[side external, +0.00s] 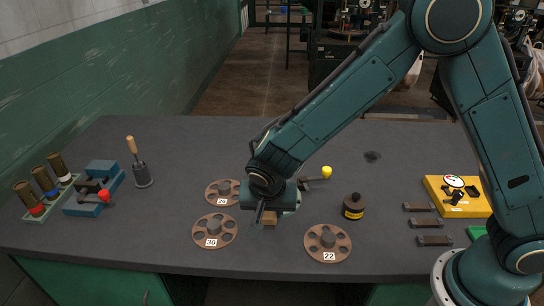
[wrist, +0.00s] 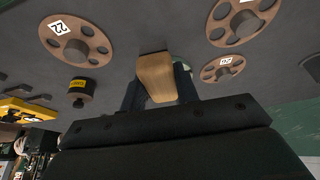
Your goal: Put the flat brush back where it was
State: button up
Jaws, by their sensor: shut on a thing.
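My gripper (side external: 268,212) is low over the middle of the table, among the brown discs. In the wrist view my gripper (wrist: 157,95) is shut on a tan wooden piece, which I take to be the flat brush (wrist: 156,76). A small part of the brush (side external: 270,218) shows below the jaws in the side view. Its far end in the wrist view is darker. The rest is hidden by the jaws, and I cannot tell whether it touches the table.
Brown discs with holes lie around the gripper: one marked 30 (side external: 214,231), one marked 22 (side external: 327,242), another behind (side external: 223,193). A black bottle (side external: 353,207) and yellow gauge box (side external: 458,195) are right. A wooden-handled tool (side external: 143,175) and green rack (side external: 47,205) are left.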

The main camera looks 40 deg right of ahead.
aim_at(269, 224)
jog(key=shift+f, duration=2.35)
jog(key=shift+f, duration=1.85)
jog(key=shift+f, duration=0.2)
jog(key=o, duration=0.9)
jog(key=shift+o, duration=0.2)
jog(key=shift+r, duration=0.2)
jog(key=v, duration=1.1)
jog(key=shift+s+a+r, duration=0.1)
jog(key=shift+r, duration=0.35)
